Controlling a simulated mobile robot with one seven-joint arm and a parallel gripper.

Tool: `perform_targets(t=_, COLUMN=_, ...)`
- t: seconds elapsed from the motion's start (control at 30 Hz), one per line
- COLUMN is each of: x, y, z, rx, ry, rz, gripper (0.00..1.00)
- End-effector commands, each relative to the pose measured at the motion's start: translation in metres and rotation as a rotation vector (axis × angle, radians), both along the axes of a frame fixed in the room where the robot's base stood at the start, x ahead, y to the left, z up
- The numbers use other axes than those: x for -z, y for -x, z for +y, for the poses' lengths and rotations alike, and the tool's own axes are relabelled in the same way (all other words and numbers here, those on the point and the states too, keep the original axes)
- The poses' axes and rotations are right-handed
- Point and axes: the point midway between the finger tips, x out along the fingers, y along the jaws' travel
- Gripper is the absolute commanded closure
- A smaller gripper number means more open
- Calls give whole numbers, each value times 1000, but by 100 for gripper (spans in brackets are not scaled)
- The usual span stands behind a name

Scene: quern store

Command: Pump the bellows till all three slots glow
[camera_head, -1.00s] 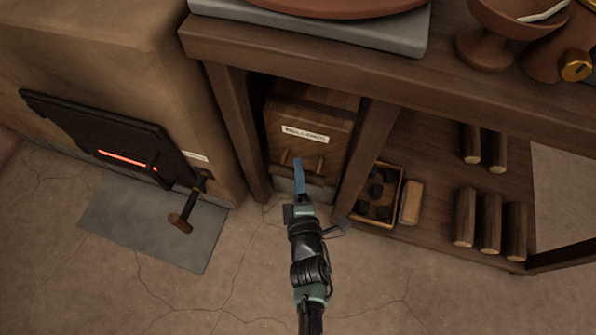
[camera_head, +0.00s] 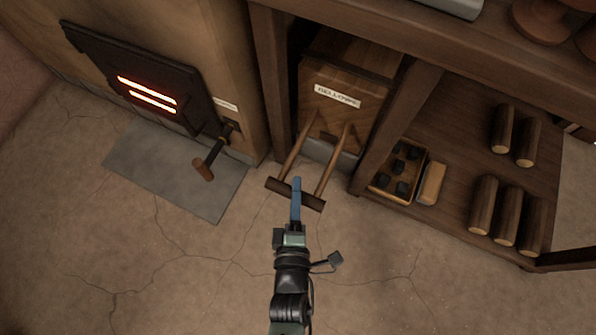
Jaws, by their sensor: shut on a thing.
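The bellows (camera_head: 345,108) is a wooden box with a "BELLOWS" label, standing under the table. Its two rods stick out toward me and end in a dark crossbar handle (camera_head: 313,203). My gripper (camera_head: 296,195) is shut on the middle of this handle; the blue finger hides part of it. The black stove door (camera_head: 140,72) is at the upper left. Two slots (camera_head: 147,92) in it glow orange-white, one above the other; I see no third glowing slot.
A T-shaped handle (camera_head: 205,168) sticks out from the stove's side above a grey floor plate (camera_head: 170,180). A tray of coal (camera_head: 380,185), a tan block (camera_head: 431,184) and several logs (camera_head: 505,210) lie on the low shelf. The cracked floor in front is clear.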

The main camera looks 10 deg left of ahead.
Motion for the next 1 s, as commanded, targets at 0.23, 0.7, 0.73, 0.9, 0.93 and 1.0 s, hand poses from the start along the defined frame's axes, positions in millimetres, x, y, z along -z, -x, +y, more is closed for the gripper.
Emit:
perform_targets(t=0.23, x=1, y=-1, z=-1, rx=2, ry=-1, rz=1, gripper=36)
perform_targets(t=0.7, x=-6, y=17, z=-3, rx=3, ry=0, rz=3, gripper=36)
perform_targets(t=0.73, x=-7, y=22, z=-3, rx=3, ry=0, rz=4, gripper=36)
perform_targets(t=0.9, x=-15, y=60, z=-6, rx=3, ry=-1, rz=6, gripper=36)
perform_targets(t=0.93, x=-16, y=67, z=-7, rx=3, ry=-1, rz=6, gripper=36)
perform_targets(t=1.0, x=-19, y=82, z=-8, rx=4, ry=-1, rz=5, gripper=36)
